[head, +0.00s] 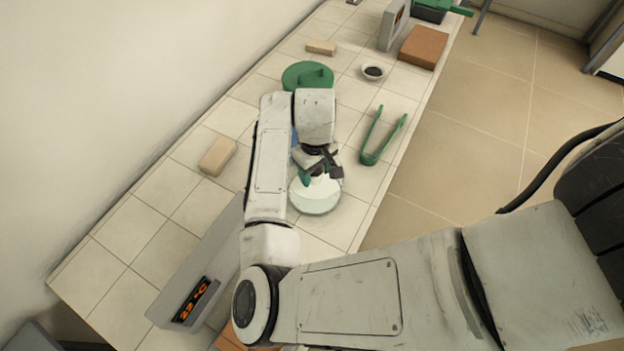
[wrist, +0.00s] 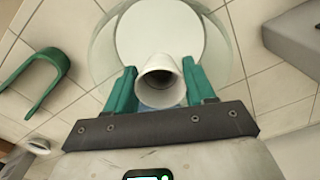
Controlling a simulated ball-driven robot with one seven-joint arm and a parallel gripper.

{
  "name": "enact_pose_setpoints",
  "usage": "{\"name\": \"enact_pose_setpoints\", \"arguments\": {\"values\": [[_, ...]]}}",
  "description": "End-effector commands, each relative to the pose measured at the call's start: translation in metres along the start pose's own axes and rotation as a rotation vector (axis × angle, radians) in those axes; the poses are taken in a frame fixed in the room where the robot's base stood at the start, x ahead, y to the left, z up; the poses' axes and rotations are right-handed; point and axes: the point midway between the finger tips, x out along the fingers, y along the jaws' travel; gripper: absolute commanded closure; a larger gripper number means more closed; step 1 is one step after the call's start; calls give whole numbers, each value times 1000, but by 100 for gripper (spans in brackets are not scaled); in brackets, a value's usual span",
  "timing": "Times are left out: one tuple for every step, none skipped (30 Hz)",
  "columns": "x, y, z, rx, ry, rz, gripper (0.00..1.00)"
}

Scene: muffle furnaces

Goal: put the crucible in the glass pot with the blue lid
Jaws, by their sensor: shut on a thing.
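My gripper (head: 318,174) is shut on the white crucible (wrist: 160,82), held between its two green fingers in the wrist view (wrist: 159,72). The crucible's round open mouth shows there. In the head view I cannot clearly tell it from the white behind it. The open glass pot (head: 315,208) with a white disc inside is just below my gripper; it also shows in the wrist view (wrist: 226,62). The crucible overlaps the near part of the pot's disc; its height above it is unclear. A bit of blue, perhaps the lid, shows beside my arm, mostly hidden.
Green tongs (head: 370,157) lie right of the pot. A green lid (head: 308,76) is behind my arm. A small dish (head: 373,72) with dark contents, tan blocks (head: 217,156) and a brown block (head: 423,47) stand around. A grey unit with an orange display (head: 190,300) is at front left.

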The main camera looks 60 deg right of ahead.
Motion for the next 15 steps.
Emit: {"name": "enact_pose_setpoints", "arguments": {"values": [[5,0,0,-2,-1,-1,75],[8,0,0,-1,0,0,75],[10,0,0,-1,-1,-1,75],[13,0,0,-1,-1,-1,75],[16,0,0,-1,-1,-1,75],[20,0,0,-1,-1,-1,75],[24,-1,0,-1,-2,-1,75],[28,-1,0,-1,-2,-1,75],[34,0,0,0,-3,-1,75],[38,0,0,0,-2,-1,75],[42,0,0,0,-2,-1,75],[45,0,0,0,-1,-1,75],[47,0,0,0,0,0,75],[49,0,0,0,0,0,75],[50,0,0,0,0,-1,75]]}}
